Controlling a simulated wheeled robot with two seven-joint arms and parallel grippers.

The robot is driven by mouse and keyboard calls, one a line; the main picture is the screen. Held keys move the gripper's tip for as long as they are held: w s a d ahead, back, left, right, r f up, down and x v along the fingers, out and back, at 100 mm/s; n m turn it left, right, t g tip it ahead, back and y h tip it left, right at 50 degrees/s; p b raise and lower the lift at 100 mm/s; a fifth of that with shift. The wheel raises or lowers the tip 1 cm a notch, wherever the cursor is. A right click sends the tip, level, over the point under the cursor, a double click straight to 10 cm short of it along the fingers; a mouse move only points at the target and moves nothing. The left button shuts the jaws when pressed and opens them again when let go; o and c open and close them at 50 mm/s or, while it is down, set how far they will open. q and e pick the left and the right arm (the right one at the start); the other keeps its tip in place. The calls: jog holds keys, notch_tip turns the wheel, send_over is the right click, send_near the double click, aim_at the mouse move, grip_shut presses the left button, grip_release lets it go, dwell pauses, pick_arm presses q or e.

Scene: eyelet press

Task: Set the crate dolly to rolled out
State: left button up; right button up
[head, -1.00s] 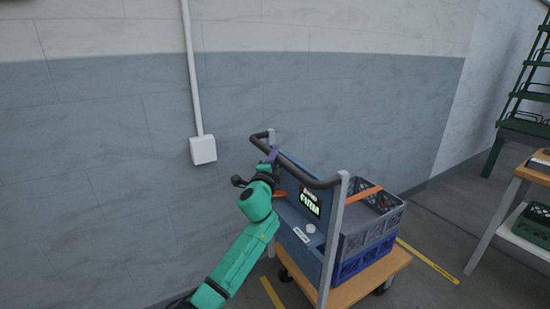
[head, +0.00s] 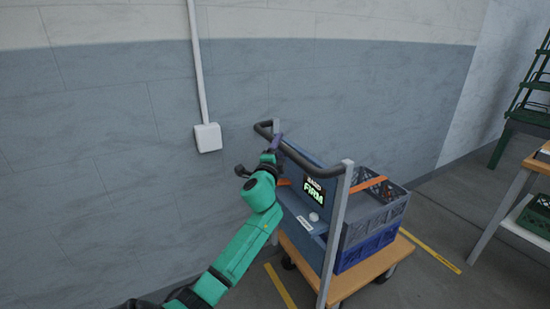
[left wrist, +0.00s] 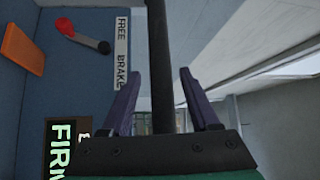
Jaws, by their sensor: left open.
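The crate dolly has a black push handle (head: 310,164), a blue panel (head: 300,207) and a wooden deck (head: 352,283). A grey crate (head: 373,215) sits on a blue crate (head: 366,249) on the deck, with an orange strap over the top. My left gripper (head: 277,146) is at the left part of the handle. In the left wrist view its purple fingers (left wrist: 163,98) are open, with the dark handle bar (left wrist: 158,60) running between them, apart from both. A red-knobbed lever (left wrist: 84,38) sits beside a "FREE / BRAKE" label; I cannot tell its setting. The display (head: 313,189) reads "FIRM".
The wall with a white box (head: 208,138) and conduit is behind and left of the dolly. Yellow floor lines (head: 430,251) run by the dolly. A table (head: 517,190) with a green crate and a green rack (head: 530,100) stand at the right.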

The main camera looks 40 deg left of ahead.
pick_arm(q)
jog(key=v, duration=1.3)
jog(key=shift+s+d+b, duration=0.15)
jog(key=shift+s+b, duration=0.15)
jog(key=shift+s, duration=0.1)
